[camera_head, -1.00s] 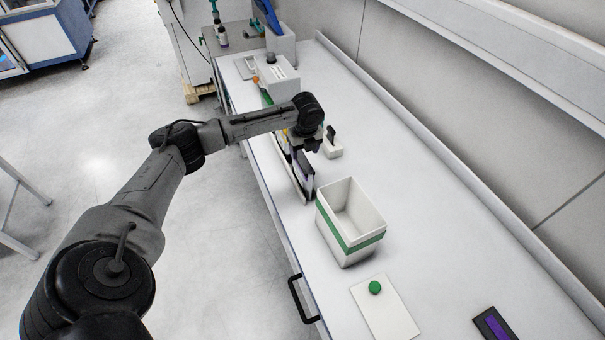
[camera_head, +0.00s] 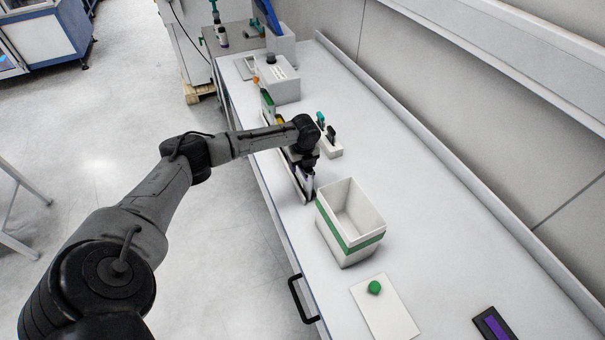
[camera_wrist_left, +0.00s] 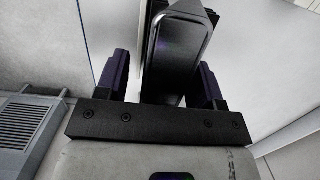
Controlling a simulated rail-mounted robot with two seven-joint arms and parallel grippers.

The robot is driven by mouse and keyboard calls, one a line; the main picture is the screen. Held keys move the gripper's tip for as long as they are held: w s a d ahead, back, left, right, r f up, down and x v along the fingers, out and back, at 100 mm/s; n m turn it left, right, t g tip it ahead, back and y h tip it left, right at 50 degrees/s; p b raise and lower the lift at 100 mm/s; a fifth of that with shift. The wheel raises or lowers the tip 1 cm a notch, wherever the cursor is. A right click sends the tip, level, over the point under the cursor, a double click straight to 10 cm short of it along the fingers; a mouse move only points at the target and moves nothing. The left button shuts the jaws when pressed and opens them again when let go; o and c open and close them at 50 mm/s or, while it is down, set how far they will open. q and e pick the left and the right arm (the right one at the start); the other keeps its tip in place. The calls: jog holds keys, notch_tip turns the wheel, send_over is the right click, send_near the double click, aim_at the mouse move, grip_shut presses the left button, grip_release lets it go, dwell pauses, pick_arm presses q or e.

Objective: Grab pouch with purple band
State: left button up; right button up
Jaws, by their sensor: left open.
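My left gripper (camera_head: 306,184) points down over a narrow rack (camera_head: 296,186) near the bench's front edge, left of the white bin. In the left wrist view the gripper (camera_wrist_left: 160,80) is open, with one dark finger on each side of a dark, flat, round-cornered piece (camera_wrist_left: 182,45). That piece stands between the fingers with gaps on both sides. It has a faint purple sheen, but I cannot make out a band on it. A flat dark item with a purple stripe (camera_head: 492,324) lies at the lower right of the bench. My right gripper is not in view.
A white bin with a green band (camera_head: 350,222) stands right of the gripper. A white plate with a green button (camera_head: 385,305) lies in front. A small holder with tools (camera_head: 329,148) stands behind the gripper, and a white box (camera_head: 280,82) farther back.

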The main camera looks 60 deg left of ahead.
pick_arm(q)
jog(key=c, duration=1)
jog(key=shift+r, duration=0.1)
